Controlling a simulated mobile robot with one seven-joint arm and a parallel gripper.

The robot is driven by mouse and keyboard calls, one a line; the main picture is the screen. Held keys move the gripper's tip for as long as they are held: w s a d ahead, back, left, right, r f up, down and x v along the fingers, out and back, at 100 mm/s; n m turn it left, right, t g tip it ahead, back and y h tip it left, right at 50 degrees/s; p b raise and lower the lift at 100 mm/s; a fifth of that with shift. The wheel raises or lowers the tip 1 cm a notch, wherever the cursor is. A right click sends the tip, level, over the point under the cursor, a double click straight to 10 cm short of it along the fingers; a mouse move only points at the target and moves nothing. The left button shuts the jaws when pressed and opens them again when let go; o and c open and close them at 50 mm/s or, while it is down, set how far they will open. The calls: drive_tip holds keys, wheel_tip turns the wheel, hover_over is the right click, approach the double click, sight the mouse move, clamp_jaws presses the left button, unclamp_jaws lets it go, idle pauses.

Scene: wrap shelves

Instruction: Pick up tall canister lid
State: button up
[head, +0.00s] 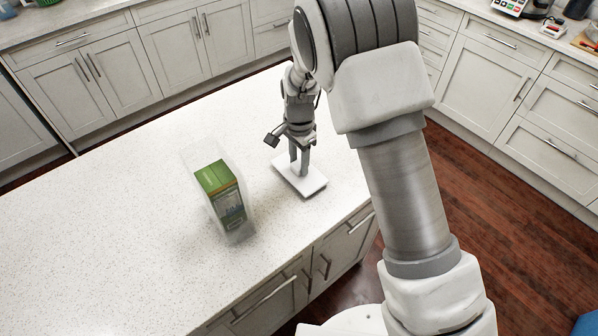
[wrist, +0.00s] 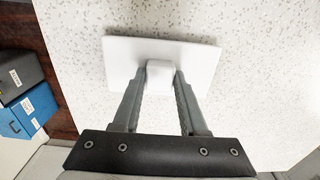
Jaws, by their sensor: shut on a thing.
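The tall canister lid (head: 312,184) is a flat white rectangle with a small raised knob in its middle. It is at the island's right part in the head view, and near the top middle in the wrist view (wrist: 199,62). My gripper (head: 299,172) points down over it, its two fingers shut on the knob, as the wrist view (wrist: 160,80) shows. I cannot tell whether the lid touches the counter. A clear tall canister (head: 240,222) stands to the left, with a green box (head: 219,187) inside it.
The white speckled island counter (head: 100,230) is mostly bare on the left. Its edge runs close to the right of the lid. Blue (wrist: 28,112) and dark boxes (wrist: 18,72) are at the left in the wrist view, beyond the counter edge.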

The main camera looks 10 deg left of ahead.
clamp_jaws()
drive_tip(key=shift+r, duration=0.15)
